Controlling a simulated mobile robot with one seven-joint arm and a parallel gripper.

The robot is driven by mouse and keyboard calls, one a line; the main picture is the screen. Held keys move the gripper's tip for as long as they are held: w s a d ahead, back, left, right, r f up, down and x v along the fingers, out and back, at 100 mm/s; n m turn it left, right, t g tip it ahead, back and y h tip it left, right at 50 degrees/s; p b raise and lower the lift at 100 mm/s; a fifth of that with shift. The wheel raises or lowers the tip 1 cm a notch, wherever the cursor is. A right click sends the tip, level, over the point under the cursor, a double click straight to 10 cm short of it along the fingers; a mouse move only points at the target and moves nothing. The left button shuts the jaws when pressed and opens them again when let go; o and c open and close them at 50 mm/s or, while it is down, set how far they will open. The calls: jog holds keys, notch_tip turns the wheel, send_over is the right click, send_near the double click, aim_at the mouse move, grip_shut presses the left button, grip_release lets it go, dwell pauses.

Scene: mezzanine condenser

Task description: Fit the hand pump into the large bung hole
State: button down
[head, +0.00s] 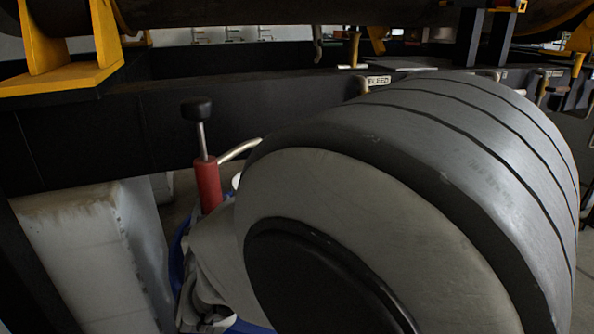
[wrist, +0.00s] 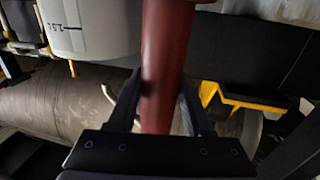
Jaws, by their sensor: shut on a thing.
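The hand pump (head: 208,185) has a red body, a thin metal rod with a black knob on top, and a pale curved spout to the right. It stands nearly upright, leaning slightly, at left centre in the head view. In the wrist view its red tube (wrist: 166,65) runs between the fingers of my gripper (wrist: 158,105), which is shut on it. The pump's lower end is hidden behind my arm in the head view. I cannot make out the large bung hole in either view.
A dark beam (head: 90,135) runs behind the pump, with a yellow bracket (head: 60,75) at upper left. A pale block (head: 85,250) stands left of the pump. A BLEED label (head: 378,82) shows behind my arm. The wrist view shows a white marked cylinder (wrist: 95,30).

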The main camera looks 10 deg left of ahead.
jog(key=shift+f+b, duration=1.05)
jog(key=shift+f, duration=0.25)
jog(key=shift+c, duration=1.5)
grip_release()
jog(key=shift+o, duration=0.3)
jog(key=shift+f, duration=0.1)
jog(key=shift+f, duration=0.1)
jog(key=shift+s, duration=0.2)
